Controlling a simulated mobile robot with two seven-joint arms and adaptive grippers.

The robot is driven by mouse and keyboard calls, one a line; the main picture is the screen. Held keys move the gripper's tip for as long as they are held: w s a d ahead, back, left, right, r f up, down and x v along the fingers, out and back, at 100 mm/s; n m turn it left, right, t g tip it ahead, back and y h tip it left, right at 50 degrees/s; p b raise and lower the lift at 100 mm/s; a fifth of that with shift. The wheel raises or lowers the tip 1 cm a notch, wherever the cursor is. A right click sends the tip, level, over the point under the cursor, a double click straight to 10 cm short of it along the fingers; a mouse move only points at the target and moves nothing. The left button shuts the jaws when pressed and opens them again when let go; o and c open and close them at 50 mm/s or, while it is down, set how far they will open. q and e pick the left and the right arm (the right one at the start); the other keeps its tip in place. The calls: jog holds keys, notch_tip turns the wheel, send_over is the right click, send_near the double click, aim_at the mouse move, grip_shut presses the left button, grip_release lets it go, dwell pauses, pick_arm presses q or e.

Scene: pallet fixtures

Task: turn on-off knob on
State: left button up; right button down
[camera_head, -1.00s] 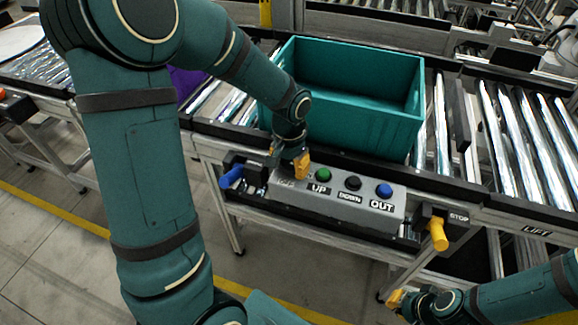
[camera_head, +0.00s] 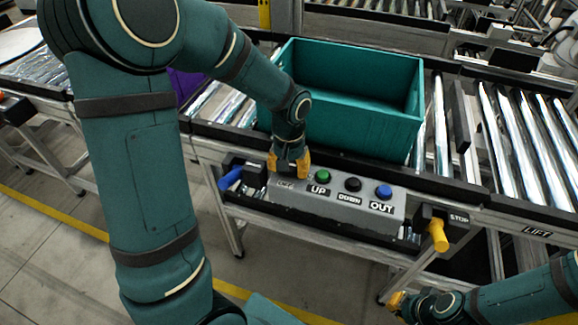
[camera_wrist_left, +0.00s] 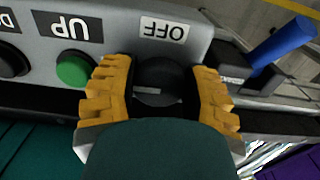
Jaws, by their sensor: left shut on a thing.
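The on-off knob (camera_wrist_left: 160,80) is a round black knob on the grey control box (camera_head: 340,210), under the label OFF (camera_wrist_left: 164,31) in the left wrist view. My left gripper (camera_head: 288,168) is at the left end of the box. In the left wrist view its yellow fingers (camera_wrist_left: 160,92) stand on both sides of the knob and are shut on it. In the head view the knob is hidden by the fingers. My right gripper (camera_head: 397,300) is low at the right, away from the box; its fingers are too small to read.
Beside the knob are a green UP button (camera_head: 323,175), a black DOWN button (camera_head: 353,184) and a blue OUT button (camera_head: 383,191). A blue handle (camera_head: 230,178) and a yellow handle (camera_head: 438,236) flank the box. A teal crate (camera_head: 370,133) stands behind on the rollers.

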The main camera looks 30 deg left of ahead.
pick_arm(q)
jog(key=o, duration=1.2)
notch_tip(320, 180, up, 12)
jog(key=shift+r, duration=0.1)
